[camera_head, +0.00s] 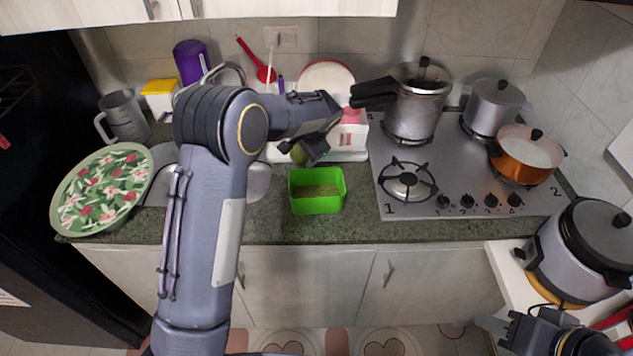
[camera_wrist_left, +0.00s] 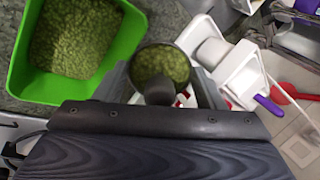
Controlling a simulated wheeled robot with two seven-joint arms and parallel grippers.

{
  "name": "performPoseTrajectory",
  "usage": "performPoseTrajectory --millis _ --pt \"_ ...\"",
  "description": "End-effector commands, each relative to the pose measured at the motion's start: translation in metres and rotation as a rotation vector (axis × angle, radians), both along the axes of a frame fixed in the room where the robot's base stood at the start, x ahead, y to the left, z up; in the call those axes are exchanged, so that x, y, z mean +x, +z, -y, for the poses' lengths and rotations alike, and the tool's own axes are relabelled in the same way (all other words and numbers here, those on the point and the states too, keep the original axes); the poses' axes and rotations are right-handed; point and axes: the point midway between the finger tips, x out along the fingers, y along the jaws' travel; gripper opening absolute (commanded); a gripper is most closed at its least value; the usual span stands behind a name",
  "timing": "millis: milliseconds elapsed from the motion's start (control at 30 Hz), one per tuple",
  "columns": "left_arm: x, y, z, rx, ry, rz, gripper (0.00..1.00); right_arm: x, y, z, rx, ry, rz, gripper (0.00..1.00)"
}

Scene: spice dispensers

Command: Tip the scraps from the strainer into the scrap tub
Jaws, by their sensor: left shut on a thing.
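The bright green scrap tub (camera_head: 304,205) stands on the counter left of the stove, with an olive-green grainy layer inside. It also shows at the upper left of the left wrist view (camera_wrist_left: 122,60). My left gripper (camera_head: 313,150) is behind and above the tub, shut on the strainer. In the left wrist view the strainer (camera_wrist_left: 160,66) is a small round cup of green bits, its dark handle between the fingers (camera_wrist_left: 158,92). In the head view only a small olive-green part of it (camera_head: 299,154) shows beside the gripper. My right gripper (camera_head: 505,330) is low at the right; its fingers are unclear.
A pressure cooker (camera_head: 415,105) and an orange pan (camera_head: 527,158) stand on the stove (camera_head: 450,205) at the right. A white rack (camera_head: 352,150) is behind the tub. A floral plate (camera_head: 100,190) and a metal jug (camera_head: 124,118) are at the left. Counter beside the tub is clear.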

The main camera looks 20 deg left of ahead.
Motion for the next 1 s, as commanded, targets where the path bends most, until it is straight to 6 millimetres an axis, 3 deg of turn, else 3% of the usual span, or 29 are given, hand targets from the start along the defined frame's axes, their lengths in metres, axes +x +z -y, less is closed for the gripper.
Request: performPoseTrajectory --millis 1000 --pt "-0.013 0.002 0.013 0.098 0.002 0.098 0.43 0.0 -0.008 0.0 0.0 0.0 0.0 0.36"
